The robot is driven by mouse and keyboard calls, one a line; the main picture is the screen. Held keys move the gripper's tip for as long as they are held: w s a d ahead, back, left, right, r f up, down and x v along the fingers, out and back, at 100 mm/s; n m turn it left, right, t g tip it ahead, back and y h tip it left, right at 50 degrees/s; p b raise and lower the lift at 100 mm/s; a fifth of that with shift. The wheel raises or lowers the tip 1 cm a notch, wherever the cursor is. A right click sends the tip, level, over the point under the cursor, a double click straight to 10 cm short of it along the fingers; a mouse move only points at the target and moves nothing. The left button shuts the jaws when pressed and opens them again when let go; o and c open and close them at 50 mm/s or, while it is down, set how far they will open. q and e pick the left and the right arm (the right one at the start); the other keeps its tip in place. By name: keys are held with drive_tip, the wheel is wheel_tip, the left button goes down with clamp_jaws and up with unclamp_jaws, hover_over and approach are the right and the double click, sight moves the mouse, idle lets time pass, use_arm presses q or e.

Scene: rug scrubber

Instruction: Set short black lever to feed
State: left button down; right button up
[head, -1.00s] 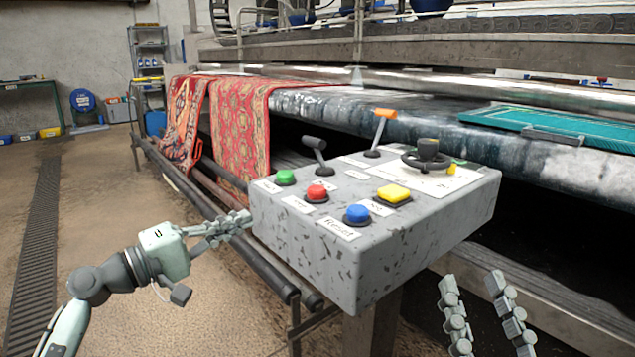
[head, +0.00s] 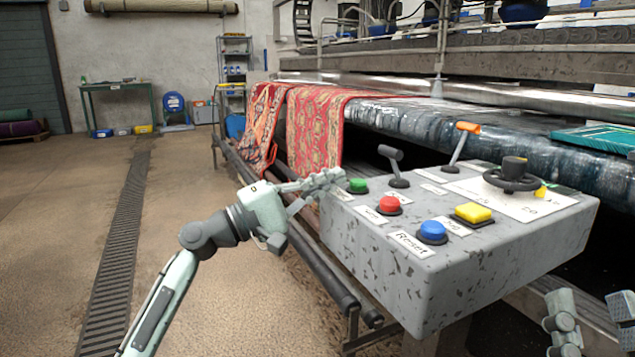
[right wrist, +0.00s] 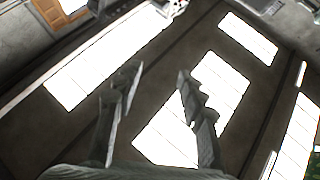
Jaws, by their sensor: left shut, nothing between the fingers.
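The short black lever (head: 397,166) stands on the top of the grey control box (head: 480,265), behind the green button (head: 357,185) and red button (head: 389,204). Its head leans toward the left, and I cannot read the label beside it. My left gripper (head: 341,177) is shut and empty at the box's left edge, close to the green button and apart from the lever. I cannot tell if it touches the box. My right gripper (head: 592,314) is low at the right, off the lever, with its fingers spread and empty in the right wrist view (right wrist: 159,70).
The box top also carries a blue button (head: 432,232), a yellow button (head: 473,213), an orange-tipped lever (head: 460,146) and a black wheel with a knob (head: 511,178). Red rugs (head: 316,130) hang behind on the machine. The floor at left is open, with a drain grate (head: 117,255).

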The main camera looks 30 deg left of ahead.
sight(384, 153)
use_arm(q)
drive_tip(key=x, duration=0.8)
drive_tip(key=shift+w+d+r+p, duration=0.1)
drive_tip(key=shift+w+d+p, duration=0.15)
drive_tip(key=shift+p, duration=0.15)
use_arm(e)
drive_tip(key=shift+w+a+f+g+h, duration=0.2)
drive_tip(key=shift+w+f+g, duration=0.1)
drive_tip(key=shift+f+g, duration=0.15)
drive_tip(key=shift+w+a+f+g+h, duration=0.1)
drive_tip(key=shift+w+a+f+g, duration=0.2)
drive_tip(key=shift+f, duration=0.2)
